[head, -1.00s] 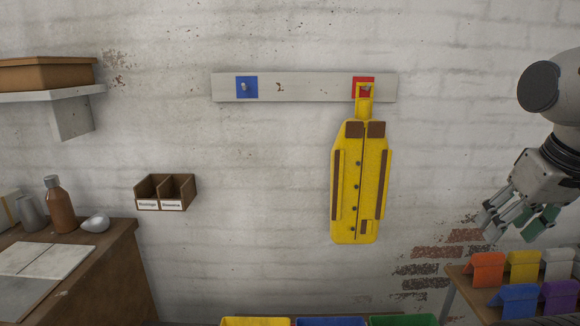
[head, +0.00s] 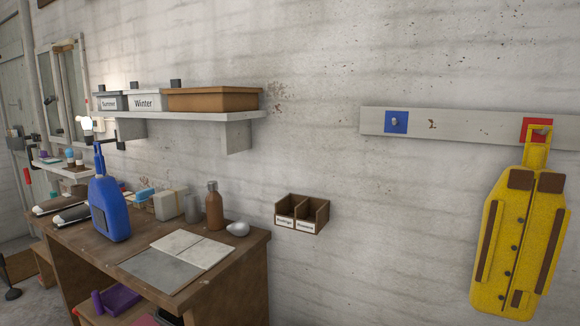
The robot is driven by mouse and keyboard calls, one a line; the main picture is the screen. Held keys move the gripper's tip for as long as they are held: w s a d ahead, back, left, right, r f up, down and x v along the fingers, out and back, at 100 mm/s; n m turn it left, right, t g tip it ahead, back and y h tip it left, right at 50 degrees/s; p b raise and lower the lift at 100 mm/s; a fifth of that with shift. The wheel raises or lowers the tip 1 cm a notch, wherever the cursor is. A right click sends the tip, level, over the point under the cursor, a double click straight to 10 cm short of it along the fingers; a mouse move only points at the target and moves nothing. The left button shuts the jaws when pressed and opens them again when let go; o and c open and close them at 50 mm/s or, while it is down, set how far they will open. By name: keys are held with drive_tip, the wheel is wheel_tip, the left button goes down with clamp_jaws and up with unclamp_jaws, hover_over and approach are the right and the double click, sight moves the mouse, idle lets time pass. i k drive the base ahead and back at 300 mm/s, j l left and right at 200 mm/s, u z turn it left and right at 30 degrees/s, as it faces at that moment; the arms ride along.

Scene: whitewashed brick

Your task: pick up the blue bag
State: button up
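A blue bag-like item (head: 110,208) with a narrow top and a dark patch on its front is upright at the left, over the left part of the wooden bench. Its narrow top reaches up toward a dark hook or bracket; I cannot tell whether it hangs there or stands on the bench. The small blue bag-like piece seen earlier at the lower right is outside the present view. My gripper is not in view.
The wooden bench (head: 245,262) holds a brown bottle (head: 214,206), pale tiles (head: 190,248) and shoes (head: 62,213). A shelf (head: 205,116) with boxes juts above. A yellow coat (head: 520,245) hangs from a rail (head: 460,126) at the right.

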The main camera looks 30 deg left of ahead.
sight(108, 205)
drive_tip(key=k+j+u, duration=0.3)
drive_tip(key=j, duration=0.25)
drive_tip(key=u, duration=1.7)
drive_tip(key=i+j+z, duration=0.15)
drive_tip(key=i+j, duration=0.15)
drive_tip(key=i+j+z, duration=0.1)
drive_tip(key=i+j, duration=0.2)
drive_tip(key=i+j+z, duration=0.15)
drive_tip(key=j, duration=0.25)
drive_tip(key=i+j+z, duration=0.15)
drive_tip(key=i+j, duration=0.2)
drive_tip(key=i+j+z, duration=0.1)
drive_tip(key=i+j, duration=0.15)
drive_tip(key=j, duration=0.2)
drive_tip(key=i+j+z, duration=0.15)
drive_tip(key=j, duration=0.25)
drive_tip(key=i, duration=0.05)
